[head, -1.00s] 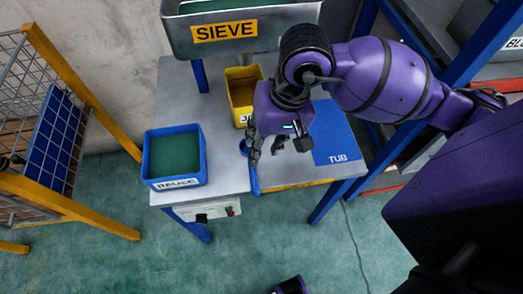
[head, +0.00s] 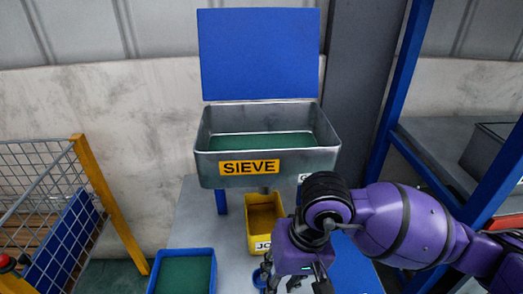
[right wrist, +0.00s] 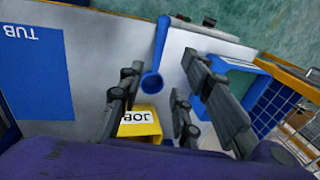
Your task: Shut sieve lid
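The sieve (head: 268,165) is a grey metal box with a yellow SIEVE label, raised above the table in the head view. Its blue lid (head: 259,52) stands open, upright behind the box, and the green inside shows. My right gripper (head: 289,284) is low in the head view, below and in front of the sieve, partly cut off by the bottom edge. In the right wrist view its fingers (right wrist: 157,85) are apart, with a blue scoop (right wrist: 152,82) visible between them. I cannot tell whether they touch the scoop. My left gripper is not in view.
A yellow bin (head: 262,238) stands under the sieve, beside my right gripper. A blue tray (head: 154,270) with green contents is at the table's left. A blue TUB area (right wrist: 35,75) lies on the table. A blue post (head: 400,90) rises at the right.

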